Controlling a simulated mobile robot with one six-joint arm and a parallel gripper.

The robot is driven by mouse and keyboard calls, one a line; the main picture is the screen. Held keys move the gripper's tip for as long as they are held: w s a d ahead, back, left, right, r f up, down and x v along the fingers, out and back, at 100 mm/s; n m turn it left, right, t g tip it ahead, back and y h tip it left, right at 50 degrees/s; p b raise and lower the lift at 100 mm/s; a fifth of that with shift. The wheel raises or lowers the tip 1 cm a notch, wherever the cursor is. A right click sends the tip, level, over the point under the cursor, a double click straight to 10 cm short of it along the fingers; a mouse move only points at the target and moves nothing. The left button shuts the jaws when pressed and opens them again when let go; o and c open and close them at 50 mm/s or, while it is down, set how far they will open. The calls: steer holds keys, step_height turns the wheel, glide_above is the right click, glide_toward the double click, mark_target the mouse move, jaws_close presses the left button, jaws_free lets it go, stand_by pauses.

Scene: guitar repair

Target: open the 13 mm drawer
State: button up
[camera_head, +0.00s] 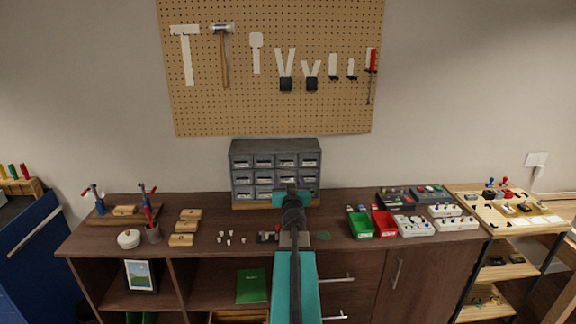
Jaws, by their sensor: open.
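A grey cabinet (275,146) of small drawers stands on the bench against the wall. It has three rows of drawers with pale labels, too small to read, so I cannot tell which is the 13 mm drawer. All drawers that I can see look shut. My arm reaches up from the bottom of the view, and my gripper (291,187) is in front of the cabinet's lower right part. It is open, with nothing seen in it. Its fingers are small and partly hidden by my wrist, which also covers part of the lower drawers. I cannot tell whether it touches the cabinet.
Wooden blocks (181,240) and small white parts (230,237) lie to the left. A pegboard (275,110) with tools hangs above.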

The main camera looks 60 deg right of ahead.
steer(key=shift+x, duration=6.8)
steer(key=shift+s+d, duration=0.1)
steer(key=c, duration=1.5)
glide_toward(287, 162)
steer(key=shift+v, duration=2.15)
steer(key=shift+r, duration=0.1)
